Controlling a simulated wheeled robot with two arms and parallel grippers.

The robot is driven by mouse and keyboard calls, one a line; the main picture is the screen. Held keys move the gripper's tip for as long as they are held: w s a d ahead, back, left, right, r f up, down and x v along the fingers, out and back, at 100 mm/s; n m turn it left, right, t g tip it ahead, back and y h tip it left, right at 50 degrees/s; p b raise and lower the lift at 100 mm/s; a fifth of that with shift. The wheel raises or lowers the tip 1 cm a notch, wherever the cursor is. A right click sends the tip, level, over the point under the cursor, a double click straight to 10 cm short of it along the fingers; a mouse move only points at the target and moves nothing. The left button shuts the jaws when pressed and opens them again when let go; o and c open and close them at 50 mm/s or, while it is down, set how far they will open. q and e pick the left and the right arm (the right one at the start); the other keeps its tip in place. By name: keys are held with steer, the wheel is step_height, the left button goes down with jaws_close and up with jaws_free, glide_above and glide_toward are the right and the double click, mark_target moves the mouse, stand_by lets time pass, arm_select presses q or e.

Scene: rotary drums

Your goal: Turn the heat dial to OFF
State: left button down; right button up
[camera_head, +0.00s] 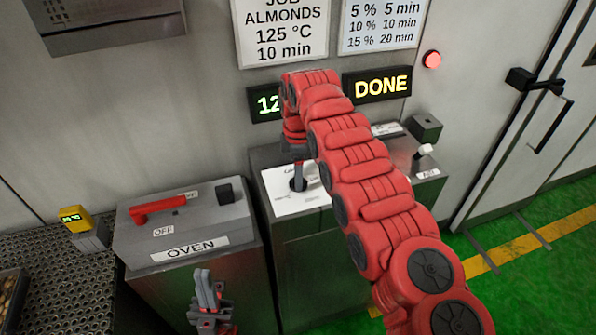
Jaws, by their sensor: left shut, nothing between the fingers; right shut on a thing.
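The heat dial (298,185) is a small dark knob on a white marked plate (285,203) on top of the grey console right of the oven box. My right gripper (298,168) points down and is shut on the dial. The red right arm covers much of the console, and the plate's markings are too small to read, so I cannot tell the dial's setting. My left gripper (207,300) is shut and empty, low in front of the oven box.
The OVEN box (200,228) has a red lever (158,207) near an OFF label. A lit DONE display (378,85) and a partly hidden display starting "12" (266,104) are on the wall, with a red lamp (432,59). A toggle switch (424,151) stands at right.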

steer(key=shift+n, duration=1.3)
steer(key=o, duration=1.3)
